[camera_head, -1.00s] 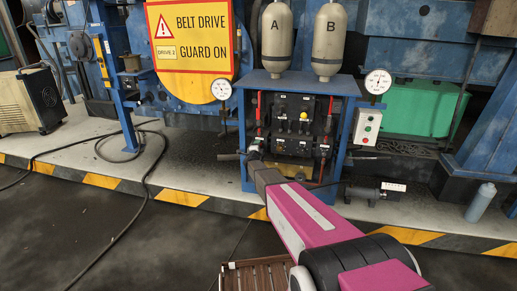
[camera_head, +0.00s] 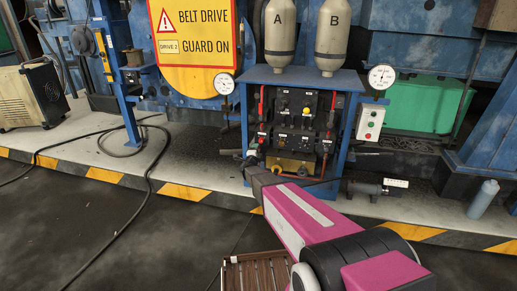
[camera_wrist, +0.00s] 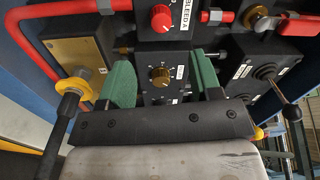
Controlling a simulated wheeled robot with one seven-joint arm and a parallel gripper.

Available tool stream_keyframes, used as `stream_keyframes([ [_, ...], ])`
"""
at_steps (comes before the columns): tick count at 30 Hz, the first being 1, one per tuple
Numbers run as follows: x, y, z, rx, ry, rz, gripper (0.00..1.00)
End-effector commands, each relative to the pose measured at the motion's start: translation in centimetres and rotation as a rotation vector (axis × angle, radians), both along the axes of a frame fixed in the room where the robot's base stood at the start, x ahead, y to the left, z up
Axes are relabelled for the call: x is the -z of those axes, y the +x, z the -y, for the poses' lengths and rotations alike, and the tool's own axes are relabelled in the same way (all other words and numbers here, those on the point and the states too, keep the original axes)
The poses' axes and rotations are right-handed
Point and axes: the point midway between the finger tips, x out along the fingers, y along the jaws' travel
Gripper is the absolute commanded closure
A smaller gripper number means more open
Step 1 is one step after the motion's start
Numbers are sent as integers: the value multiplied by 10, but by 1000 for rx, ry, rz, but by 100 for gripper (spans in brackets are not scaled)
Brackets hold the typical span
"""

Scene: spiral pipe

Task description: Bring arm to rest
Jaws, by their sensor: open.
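My gripper (camera_wrist: 160,82) is open in the wrist view, with green fingers apart and nothing between them. It faces a black panel with a brass-coloured knob (camera_wrist: 159,76) seen between the fingers and a red knob (camera_wrist: 161,18) above it. In the head view my magenta arm reaches from the bottom right to the blue valve stand (camera_head: 348,135). Its dark end is at the stand's lower left, and the fingers cannot be made out there.
Red pipes (camera_wrist: 52,25) and a lever with a black ball (camera_wrist: 292,112) surround the panel. Tanks A (camera_head: 279,32) and B (camera_head: 331,35) top the stand. A wooden slatted crate (camera_head: 252,262) lies below my arm. A black cable (camera_head: 147,190) crosses the floor at left.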

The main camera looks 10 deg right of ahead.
Motion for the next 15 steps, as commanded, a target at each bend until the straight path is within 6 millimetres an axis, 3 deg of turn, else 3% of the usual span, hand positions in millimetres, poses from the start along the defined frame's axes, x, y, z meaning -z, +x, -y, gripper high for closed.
stream_keyframes([
  [15, -3, -12, -5, -38, -21, -32, 42],
])
